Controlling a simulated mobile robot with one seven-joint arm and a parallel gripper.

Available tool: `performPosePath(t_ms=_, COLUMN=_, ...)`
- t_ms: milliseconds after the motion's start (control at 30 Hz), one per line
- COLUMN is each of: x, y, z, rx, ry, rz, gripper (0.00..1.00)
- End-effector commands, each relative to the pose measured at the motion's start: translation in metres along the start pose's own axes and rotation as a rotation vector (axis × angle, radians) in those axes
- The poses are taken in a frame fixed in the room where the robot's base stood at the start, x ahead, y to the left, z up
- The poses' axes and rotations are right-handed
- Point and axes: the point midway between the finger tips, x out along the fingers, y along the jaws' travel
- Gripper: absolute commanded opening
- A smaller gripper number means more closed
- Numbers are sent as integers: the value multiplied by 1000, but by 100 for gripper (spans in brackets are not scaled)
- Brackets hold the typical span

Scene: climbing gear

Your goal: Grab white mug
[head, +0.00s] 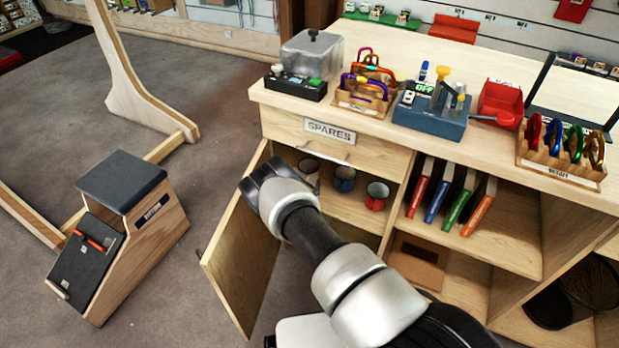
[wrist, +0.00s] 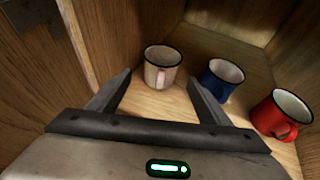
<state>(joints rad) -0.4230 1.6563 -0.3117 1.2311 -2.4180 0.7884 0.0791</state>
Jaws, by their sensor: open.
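The white mug (wrist: 161,72) stands upright on a wooden cupboard shelf, with a dark rim and its handle toward the lower middle of the wrist view. In the head view the white mug (head: 309,168) is at the left of the shelf, partly hidden by my arm. My gripper (wrist: 158,88) is open and empty; its fingers point at the white mug, which lies ahead between them and appears apart from them. In the head view my gripper (head: 262,172) is at the cupboard opening, its fingers mostly hidden.
A blue mug (wrist: 220,80) stands just right of the white one, close to my right finger. A red mug (wrist: 282,115) is farther right. The open cupboard door (head: 240,250) and the cupboard's left wall (wrist: 82,42) are close on the left. The counter with a drawer (head: 350,150) is above.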

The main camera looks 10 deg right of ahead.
Motion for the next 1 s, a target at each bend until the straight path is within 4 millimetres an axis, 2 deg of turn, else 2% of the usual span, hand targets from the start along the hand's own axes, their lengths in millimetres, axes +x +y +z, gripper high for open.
performPosePath(t_ms=33, x=14, y=-1, z=-5, rx=4, ry=-1, rz=-1, gripper=72)
performPosePath(t_ms=100, x=29, y=-1, z=-5, rx=4, ry=-2, rz=-1, gripper=72)
performPosePath(t_ms=300, x=65, y=-1, z=-4, rx=3, ry=0, rz=-2, gripper=72)
performPosePath(t_ms=567, x=83, y=-2, z=-2, rx=2, ry=-1, rz=-1, gripper=72)
performPosePath(t_ms=800, x=119, y=-5, z=-3, rx=4, ry=0, rz=-2, gripper=72)
performPosePath(t_ms=1000, x=128, y=-4, z=2, rx=1, ry=1, rz=-1, gripper=72)
